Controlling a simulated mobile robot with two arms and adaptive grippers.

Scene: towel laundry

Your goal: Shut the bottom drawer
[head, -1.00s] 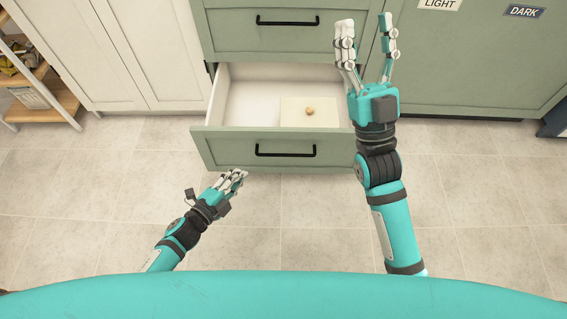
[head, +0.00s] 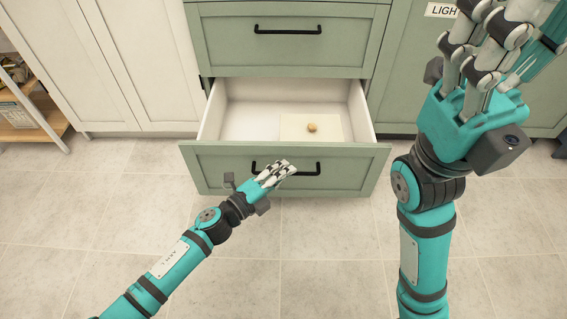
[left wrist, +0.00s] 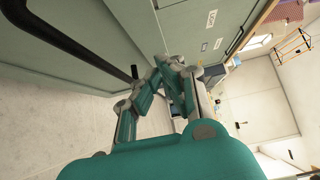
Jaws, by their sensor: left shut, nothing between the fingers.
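The bottom drawer (head: 223,163) is pulled out from the green cabinet, its green front facing me with a black bar handle (head: 308,168). Inside its white box lie a pale flat sheet and a small round tan object (head: 312,128). My left gripper (head: 285,168) is shut and empty. In the head view its fingertips overlap the handle; I cannot tell whether they touch. A dark bar, likely the handle, shows in the left wrist view (left wrist: 65,38) beside my left fingers (left wrist: 165,72). My right gripper (head: 505,50) is raised at the upper right, its fingers spread.
The drawer above (head: 335,55) is closed. White cabinet doors (head: 100,60) stand at the left, with a wooden shelf (head: 25,115) beyond them. A green door with a label (head: 442,10) is at the right. The tiled floor before the drawer is clear.

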